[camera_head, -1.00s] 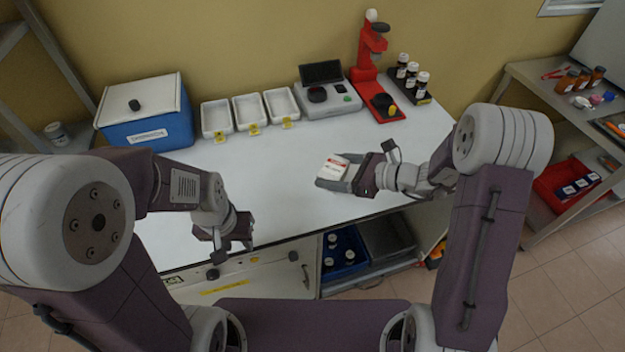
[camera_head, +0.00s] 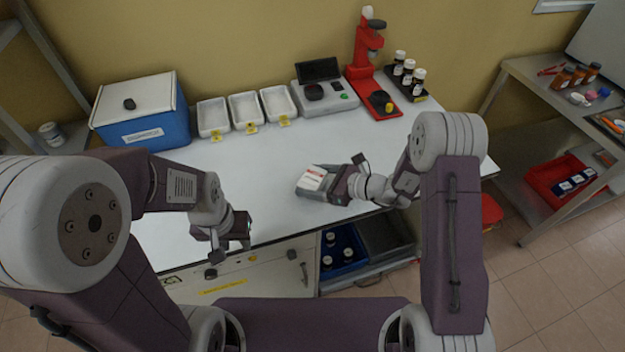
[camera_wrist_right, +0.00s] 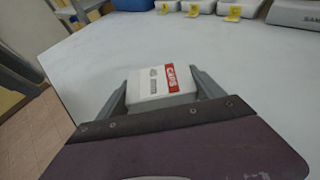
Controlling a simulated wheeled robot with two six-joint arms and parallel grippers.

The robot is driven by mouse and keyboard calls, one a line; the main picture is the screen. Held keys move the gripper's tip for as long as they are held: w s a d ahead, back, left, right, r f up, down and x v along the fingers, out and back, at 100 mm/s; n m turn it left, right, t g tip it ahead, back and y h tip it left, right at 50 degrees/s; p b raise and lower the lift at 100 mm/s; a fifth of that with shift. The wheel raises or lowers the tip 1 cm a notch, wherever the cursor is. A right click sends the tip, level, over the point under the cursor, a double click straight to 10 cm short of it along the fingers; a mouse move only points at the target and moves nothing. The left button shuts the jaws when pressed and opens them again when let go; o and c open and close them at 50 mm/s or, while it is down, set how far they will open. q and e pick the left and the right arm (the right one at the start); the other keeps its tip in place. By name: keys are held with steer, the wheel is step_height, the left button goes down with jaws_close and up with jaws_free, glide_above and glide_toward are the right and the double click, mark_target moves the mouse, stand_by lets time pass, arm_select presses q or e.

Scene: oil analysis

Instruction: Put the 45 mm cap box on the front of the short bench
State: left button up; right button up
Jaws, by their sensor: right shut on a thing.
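The cap box (camera_head: 312,178) is a small white box with a red label strip, over the front middle part of the white bench. My right gripper (camera_head: 318,180) is shut on it. In the right wrist view the cap box (camera_wrist_right: 161,86) sits between the two grey fingers of the gripper (camera_wrist_right: 160,88), its label facing the camera. I cannot tell whether its underside touches the bench top. My left gripper (camera_head: 232,236) hangs empty at the front left edge of the bench; its fingers are too small to read.
The bench top (camera_head: 240,180) is clear around the box. A metal shelf (camera_head: 530,95) stands right.

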steer(key=o, duration=1.4)
steer(key=shift+f, duration=0.15)
